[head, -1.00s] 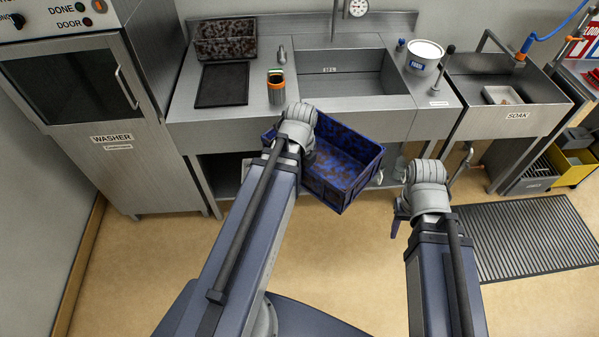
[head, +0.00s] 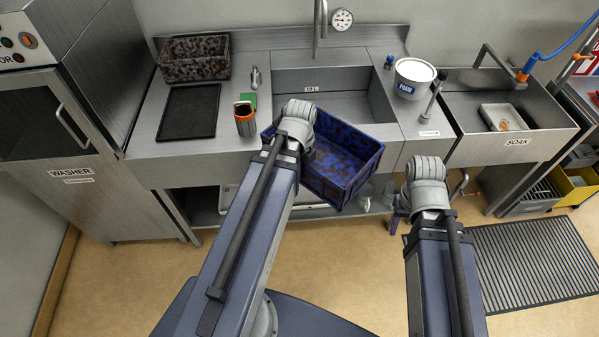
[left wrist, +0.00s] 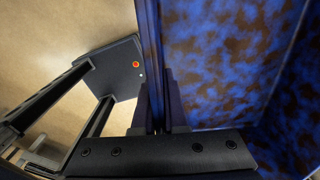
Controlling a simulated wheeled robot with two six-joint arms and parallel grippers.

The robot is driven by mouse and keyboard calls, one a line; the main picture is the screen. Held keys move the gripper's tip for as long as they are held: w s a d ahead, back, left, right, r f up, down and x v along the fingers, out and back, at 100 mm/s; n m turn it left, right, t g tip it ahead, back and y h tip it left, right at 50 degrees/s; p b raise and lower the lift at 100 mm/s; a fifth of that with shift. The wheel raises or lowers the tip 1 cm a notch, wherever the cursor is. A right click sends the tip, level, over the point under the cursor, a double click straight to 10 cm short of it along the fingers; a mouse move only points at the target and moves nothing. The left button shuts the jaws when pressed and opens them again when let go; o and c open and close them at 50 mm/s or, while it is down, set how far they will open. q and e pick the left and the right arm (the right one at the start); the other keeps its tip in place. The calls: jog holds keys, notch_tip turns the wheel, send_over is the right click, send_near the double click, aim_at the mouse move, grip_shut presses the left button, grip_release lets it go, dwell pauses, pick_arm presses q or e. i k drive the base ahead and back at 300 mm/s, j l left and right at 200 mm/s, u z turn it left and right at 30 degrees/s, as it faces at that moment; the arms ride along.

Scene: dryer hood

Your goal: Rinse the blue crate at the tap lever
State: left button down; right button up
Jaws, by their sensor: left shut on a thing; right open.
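The blue crate (head: 345,160), mottled with brown stains, is held in front of the sink counter and overlaps the basin's front edge in the head view. My left gripper is shut on its wall; in the left wrist view the fingers (left wrist: 160,110) clasp the wall of the crate (left wrist: 225,65). In the head view my arm hides these fingers. A lever with a dark knob (head: 434,95) stands right of the basin; its label is too small to read. The tap spout (head: 320,22) rises behind the basin. My right gripper (head: 398,213) is open and empty, right of the crate.
The sink basin (head: 335,108) is empty. A FOAM bucket (head: 414,78) stands right, before the SOAK sink (head: 500,120). A washer (head: 60,130) is at left.

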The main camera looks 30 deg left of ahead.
aim_at(255, 86)
jog(key=i, duration=1.15)
